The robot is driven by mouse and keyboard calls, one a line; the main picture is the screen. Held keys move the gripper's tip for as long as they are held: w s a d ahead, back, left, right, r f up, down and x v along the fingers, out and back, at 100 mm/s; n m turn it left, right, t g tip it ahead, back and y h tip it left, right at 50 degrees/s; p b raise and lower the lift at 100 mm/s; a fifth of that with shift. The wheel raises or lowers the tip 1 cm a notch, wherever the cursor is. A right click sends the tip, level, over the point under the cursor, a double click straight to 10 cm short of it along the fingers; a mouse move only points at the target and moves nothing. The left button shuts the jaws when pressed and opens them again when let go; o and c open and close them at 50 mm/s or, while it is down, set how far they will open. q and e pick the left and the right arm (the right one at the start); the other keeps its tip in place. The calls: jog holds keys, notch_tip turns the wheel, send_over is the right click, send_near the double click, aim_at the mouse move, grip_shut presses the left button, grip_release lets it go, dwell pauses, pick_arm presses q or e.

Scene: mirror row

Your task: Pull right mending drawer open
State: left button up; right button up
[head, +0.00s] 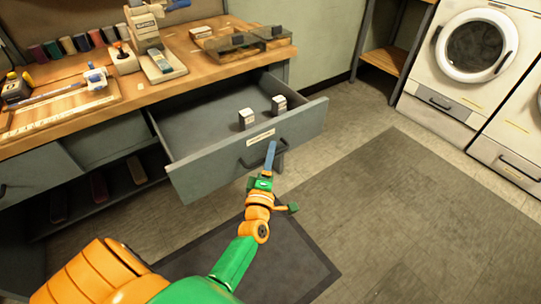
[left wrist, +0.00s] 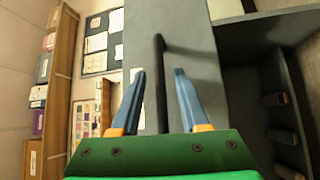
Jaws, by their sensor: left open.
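The right mending drawer (head: 190,171) is pulled out from under the wooden worktop, its grey front facing me with a pale label and a dark bar handle (head: 248,163). Two small white-and-dark boxes (head: 247,119) stand inside it. My left gripper (head: 271,157) is at the handle. In the left wrist view, the open blue fingers of the left gripper (left wrist: 160,76) lie on either side of the dark handle (left wrist: 160,60), with gaps visible on both sides. The drawer front (left wrist: 200,50) is behind them. My right gripper is out of view.
The worktop (head: 200,70) carries a sewing machine (head: 145,25), thread spools, a ruler and a tray (head: 250,42). White washing machines (head: 470,50) stand at the right. The floor before the drawer is clear, with a dark mat (head: 400,210).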

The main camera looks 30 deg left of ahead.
pick_arm(q)
jog(key=v, duration=0.7)
dwell(0.3)
